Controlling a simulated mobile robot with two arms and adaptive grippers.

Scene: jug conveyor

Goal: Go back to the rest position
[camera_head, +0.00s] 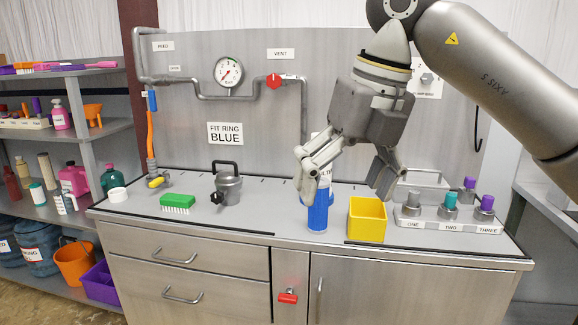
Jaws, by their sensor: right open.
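My right gripper (345,172) hangs down from the upper right over the counter. Its two fingers are spread wide and nothing is between them. The left finger overlaps the blue bottle (318,212) in the picture, hiding part of its label; I cannot tell whether they touch. The bottle stands upright on the counter (265,222). The right finger is above and behind a yellow open box (367,222). My left gripper is not in view.
A grey lidded pot (228,187) and a green brush (178,202) stand left on the counter. At right are a metal tray (422,180) and a numbered rack (425,222) with coloured knobs. A back panel holds a gauge (228,73) and red valve (273,81). Shelves stand left.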

